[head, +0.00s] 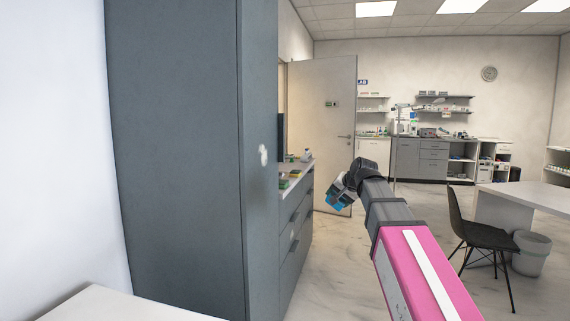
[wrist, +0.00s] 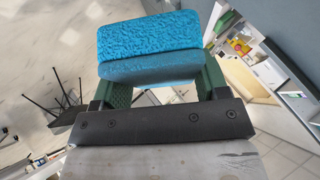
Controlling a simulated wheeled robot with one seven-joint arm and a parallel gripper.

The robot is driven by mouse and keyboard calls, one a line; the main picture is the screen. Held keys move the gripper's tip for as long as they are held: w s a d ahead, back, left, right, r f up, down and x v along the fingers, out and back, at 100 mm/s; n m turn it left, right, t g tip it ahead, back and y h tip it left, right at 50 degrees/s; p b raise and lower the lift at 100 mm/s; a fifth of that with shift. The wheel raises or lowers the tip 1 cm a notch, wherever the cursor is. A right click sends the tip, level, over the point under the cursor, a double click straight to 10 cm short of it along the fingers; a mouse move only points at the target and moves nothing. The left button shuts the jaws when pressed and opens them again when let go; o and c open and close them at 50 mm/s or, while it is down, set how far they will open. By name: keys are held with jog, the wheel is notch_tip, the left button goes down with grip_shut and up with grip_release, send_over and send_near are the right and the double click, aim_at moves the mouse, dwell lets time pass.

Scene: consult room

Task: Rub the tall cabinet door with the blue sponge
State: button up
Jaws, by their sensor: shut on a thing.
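The tall cabinet (head: 180,150) is blue-grey and fills the left of the head view. In the wrist view the sponge (wrist: 148,40) sits between the green fingers and touches nothing else that I can see.
A low drawer unit (head: 293,235) with small items on top stands just beyond the cabinet. A white surface (head: 110,306) is at the lower left. A dark chair (head: 482,236), a bin (head: 532,254) and a white table (head: 530,198) stand at the right. Floor between is clear.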

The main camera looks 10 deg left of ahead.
aim_at(269, 155)
jog(key=shift+w+a+r+m+t+y, duration=0.6)
jog(key=shift+a+r+y, duration=1.15)
jog(key=shift+a, duration=2.6)
jog(key=shift+w+a+r+m+t+y, duration=0.6)
jog(key=shift+a+r+y, duration=1.1)
jog(key=shift+a, duration=2.7)
jog(key=shift+w+a+r+m+t+y, duration=0.4)
jog(key=shift+w+a+r+m+y, duration=0.6)
jog(key=shift+a+r, duration=2.3)
jog(key=shift+s+a+f, duration=0.1)
jog(key=shift+a+f, duration=0.25)
jog(key=shift+a, duration=0.3)
jog(key=shift+s+a+f, duration=0.1)
jog(key=shift+a+f, duration=0.25)
jog(key=shift+a, duration=0.35)
jog(key=shift+a+f, duration=0.35)
jog(key=shift+a, duration=0.3)
jog(key=shift+w+d, duration=0.2)
jog(key=shift+w, duration=2.7)
jog(key=shift+w+d, duration=0.2)
jog(key=shift+w, duration=2.7)
jog(key=shift+d, duration=0.1)
jog(key=shift+s, duration=0.15)
